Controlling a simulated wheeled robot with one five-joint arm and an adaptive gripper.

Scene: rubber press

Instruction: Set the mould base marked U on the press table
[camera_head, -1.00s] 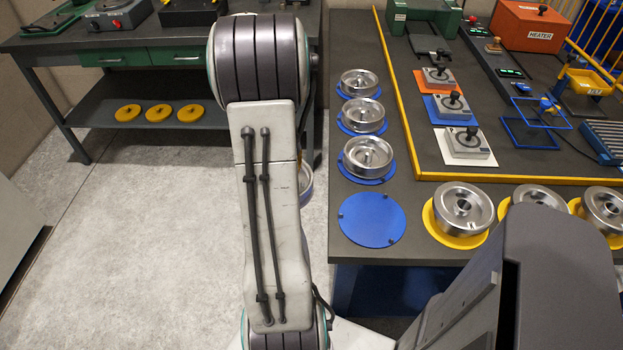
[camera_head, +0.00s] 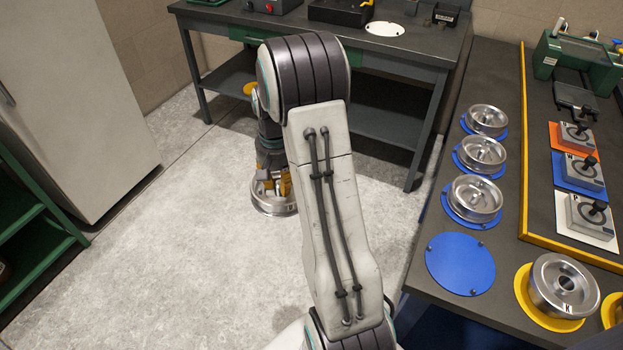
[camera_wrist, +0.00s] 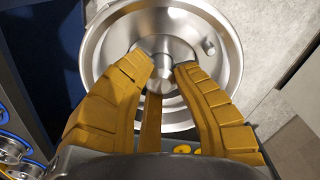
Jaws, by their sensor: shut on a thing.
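My gripper (camera_head: 270,180) is shut on a round silver mould base and holds it clear of the tables, over the open floor, left of my upper arm. The held mould base (camera_head: 274,208) is partly hidden by the yellow fingers in the head view. In the wrist view my gripper (camera_wrist: 161,68) pinches the central boss of the mould base (camera_wrist: 217,32), inside its raised rim. I cannot read a letter on it. A green press-like machine (camera_head: 572,62) stands on the right table (camera_head: 500,215); I cannot tell whether this is the press table.
Several mould bases stand along the right table, including one marked K (camera_head: 564,285). A blue disc (camera_head: 460,263) is empty. The dark back bench (camera_head: 420,62) carries devices and a white disc (camera_head: 384,29). A grey cabinet (camera_head: 75,90) and green shelf (camera_head: 35,230) are left. The floor between is clear.

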